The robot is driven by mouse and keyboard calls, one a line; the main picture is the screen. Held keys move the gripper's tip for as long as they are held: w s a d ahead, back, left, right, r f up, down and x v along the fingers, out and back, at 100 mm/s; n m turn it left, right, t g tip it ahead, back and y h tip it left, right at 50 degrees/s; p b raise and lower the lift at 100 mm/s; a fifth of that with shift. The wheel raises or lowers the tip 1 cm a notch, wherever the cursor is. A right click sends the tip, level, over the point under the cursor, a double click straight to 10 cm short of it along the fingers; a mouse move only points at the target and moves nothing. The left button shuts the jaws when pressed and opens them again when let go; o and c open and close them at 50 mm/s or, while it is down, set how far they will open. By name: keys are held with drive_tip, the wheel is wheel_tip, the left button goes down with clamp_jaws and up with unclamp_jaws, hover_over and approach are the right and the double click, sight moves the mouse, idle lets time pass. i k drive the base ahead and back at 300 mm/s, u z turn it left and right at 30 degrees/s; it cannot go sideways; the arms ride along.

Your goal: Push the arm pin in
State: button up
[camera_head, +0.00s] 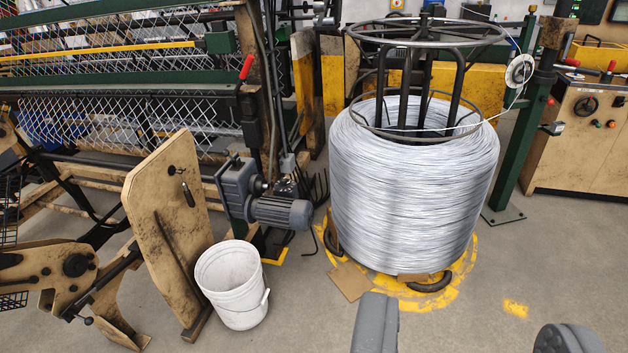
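My gripper (469,312) shows at the bottom edge as two grey fingers, set wide apart with nothing between them. Beyond it stands a large coil of silver wire (413,185) on a black stand with a ring on top. Right of the coil is a green post (522,135) with a white wheel (519,70) on an arm, and the wire runs from the coil to this wheel. A small red knob (550,100) and a dark fitting (553,128) sit on the post's right side. I cannot tell which part is the arm pin.
A white bucket (232,283) and a tilted tan panel (165,230) stand at left, beside a grey motor (279,212). The chainlink machine (120,90) fills the back left. A tan control cabinet (580,140) stands at right. The floor at lower right is clear.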

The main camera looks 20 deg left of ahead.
sight(88, 321)
drive_tip(key=u, duration=0.5)
drive_tip(key=i, duration=1.1)
drive_tip(key=u, duration=1.1)
drive_tip(key=i, duration=0.65)
drive_tip(key=u, duration=0.25)
